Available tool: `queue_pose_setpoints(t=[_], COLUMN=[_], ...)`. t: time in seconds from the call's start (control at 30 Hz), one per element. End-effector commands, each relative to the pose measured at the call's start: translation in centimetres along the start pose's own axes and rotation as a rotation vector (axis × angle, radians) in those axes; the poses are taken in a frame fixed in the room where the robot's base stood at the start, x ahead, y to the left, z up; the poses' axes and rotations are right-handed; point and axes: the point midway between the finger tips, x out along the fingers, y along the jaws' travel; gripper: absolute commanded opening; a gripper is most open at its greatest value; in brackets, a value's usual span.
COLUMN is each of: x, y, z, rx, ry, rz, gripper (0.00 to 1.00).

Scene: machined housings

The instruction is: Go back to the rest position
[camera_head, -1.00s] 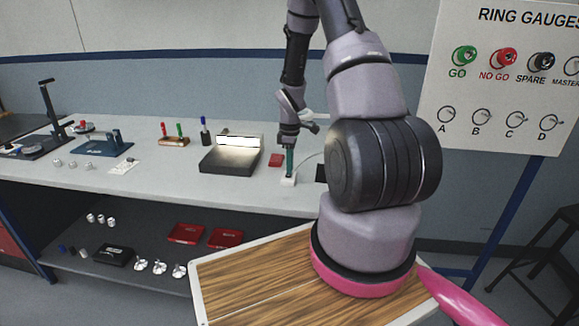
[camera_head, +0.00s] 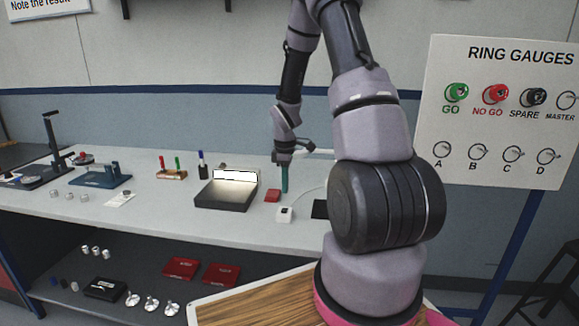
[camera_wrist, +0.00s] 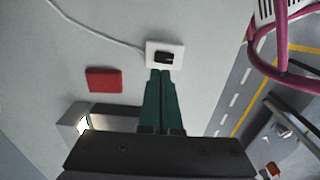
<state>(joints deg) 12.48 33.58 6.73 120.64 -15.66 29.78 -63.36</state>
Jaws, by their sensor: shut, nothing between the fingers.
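My gripper (camera_head: 285,190) is shut and empty, its green fingers pointing down above the workbench (camera_head: 330,237). In the wrist view the closed fingertips (camera_wrist: 166,76) show just short of a small white block with a black top (camera_wrist: 165,57). In the head view this white block (camera_head: 285,215) sits on the bench below the fingers, with a gap between them. My arm rises from its base at the right and reaches over the bench.
A red block (camera_head: 272,196) and a grey tray-like box (camera_head: 225,193) lie left of the gripper. A cable runs from the white block. A ring gauge board (camera_head: 497,115) stands at the right. Red trays (camera_head: 181,268) lie on the lower shelf. The air above the bench is clear.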

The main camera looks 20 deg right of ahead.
Motion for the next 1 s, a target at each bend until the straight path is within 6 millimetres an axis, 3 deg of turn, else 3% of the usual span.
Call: queue_pose_setpoints(t=[0.1,0.3,0.63,0.73,0.87,1.0], x=[-2.8,-6.1,-7.7,-9.2,-13.4,-19.3], y=[0.2,0.4,0.4,0.0,-1.4,-4.2], z=[-0.1,-0.1,-0.1,-0.2,-0.3,-0.1], rx=[0.0,0.0,0.003,0.04,0.164,0.363], ry=[0.003,0.003,0.003,0.01,0.04,0.107], rz=[0.006,0.005,0.006,0.024,0.073,0.132], gripper=[0.0,0.0,0.0,0.0,0.0,0.0])
